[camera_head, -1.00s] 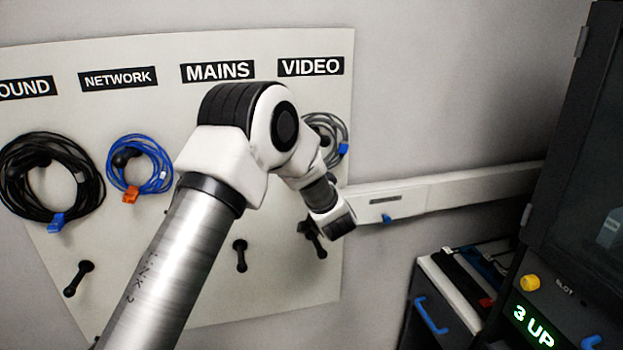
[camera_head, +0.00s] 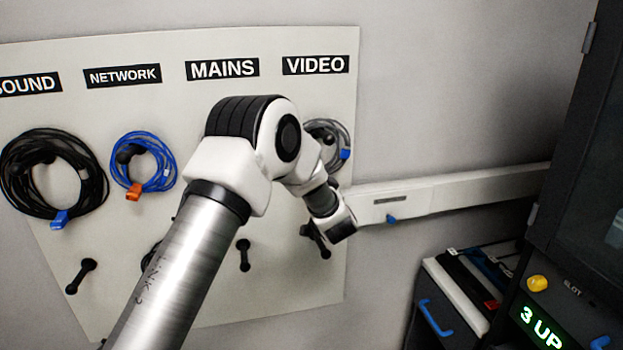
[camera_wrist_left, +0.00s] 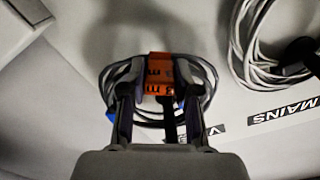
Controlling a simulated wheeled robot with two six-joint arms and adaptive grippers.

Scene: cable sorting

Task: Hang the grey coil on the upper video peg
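The grey coil (camera_head: 341,133), with a blue plug, is under the VIDEO label at the upper peg, partly hidden by my left arm. In the left wrist view the grey coil (camera_wrist_left: 207,85) is behind the fingers, with an orange tag (camera_wrist_left: 161,68) between them. My left gripper (camera_wrist_left: 160,80) appears shut on the tagged part of the coil. My right gripper is not in view.
The lower video peg (camera_head: 320,243) is bare below my wrist. A black coil (camera_head: 30,205) and a blue coil (camera_head: 119,172) hang to the left. Another pale coil (camera_wrist_left: 241,50) is near the MAINS label. A white trunking (camera_head: 465,186) and dark cabinet (camera_head: 585,190) are right.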

